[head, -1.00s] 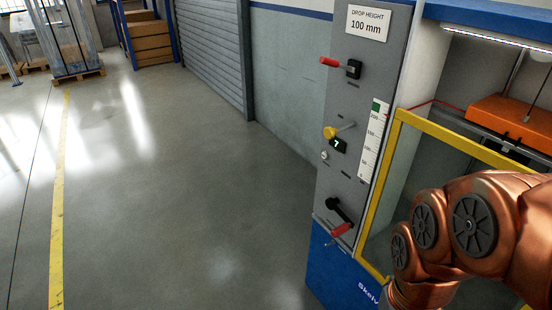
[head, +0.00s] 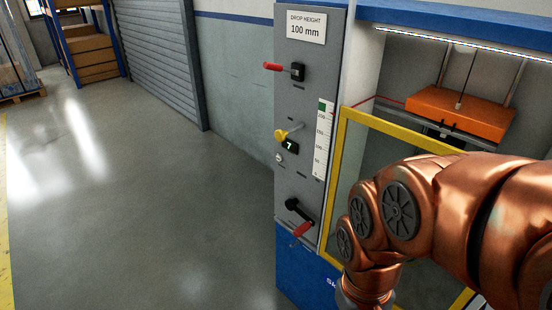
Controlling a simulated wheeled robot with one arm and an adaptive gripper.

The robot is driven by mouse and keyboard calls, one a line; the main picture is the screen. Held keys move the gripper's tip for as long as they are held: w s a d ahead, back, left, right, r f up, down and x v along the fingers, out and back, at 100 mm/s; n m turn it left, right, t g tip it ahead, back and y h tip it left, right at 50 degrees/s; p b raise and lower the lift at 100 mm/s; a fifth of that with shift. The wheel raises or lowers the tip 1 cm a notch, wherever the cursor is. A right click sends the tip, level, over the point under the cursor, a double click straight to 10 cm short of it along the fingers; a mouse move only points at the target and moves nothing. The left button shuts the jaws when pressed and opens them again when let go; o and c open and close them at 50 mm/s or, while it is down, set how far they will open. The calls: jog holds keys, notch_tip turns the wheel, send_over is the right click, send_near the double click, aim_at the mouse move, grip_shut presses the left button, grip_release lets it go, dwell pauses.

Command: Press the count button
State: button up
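On the grey control panel (head: 312,80) of the machine, a small dark counter display (head: 290,147) shows a green 7. Just below and left of it is a small round pale button (head: 279,158), which looks like the count button; its label is too small to read. A yellow-knobbed lever (head: 281,135) sticks out just above the display. My copper arm reaches in from the right and bends down past the bottom edge. My gripper is out of view below, so its opening and contents are hidden.
A red-handled lever (head: 273,66) juts out higher on the panel, and a black crank with a red grip (head: 301,229) lower down. A yellow-framed guard (head: 334,190) and an orange weight (head: 458,112) are to the right. The floor left of the machine is clear.

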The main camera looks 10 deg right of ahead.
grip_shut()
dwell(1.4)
